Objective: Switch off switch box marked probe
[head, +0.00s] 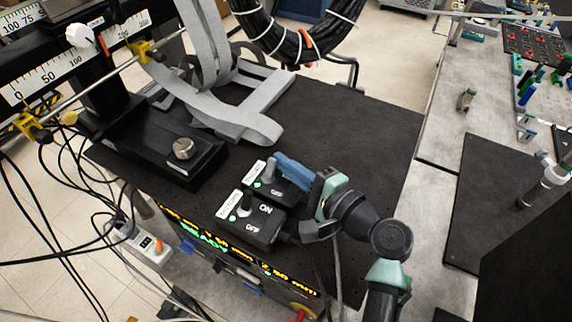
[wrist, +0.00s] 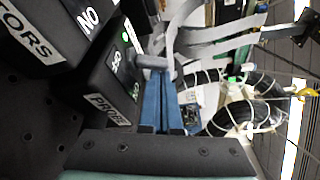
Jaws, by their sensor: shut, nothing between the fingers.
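The probe switch box (head: 288,197) is a small black box on the dark bench top, behind a similar box. In the wrist view its white PROBE label (wrist: 107,108) is readable on the box (wrist: 95,80). Its grey lever (wrist: 152,62) sticks out from the face, and a green lamp (wrist: 125,37) is lit beside it. My gripper (head: 281,160) has its blue fingers shut and empty, at the right side of the lever. In the wrist view the fingertips (wrist: 163,78) sit right by the lever; I cannot tell whether they touch. The fingers hide part of the box face in the head view.
The nearer switch box (head: 262,232), with a label ending in TORS, stands close in front, its lever up and green lamp lit. A black block with a knob (head: 182,150) and grey ribbon cable (head: 235,122) lie behind left. The bench right of the boxes (head: 370,125) is clear.

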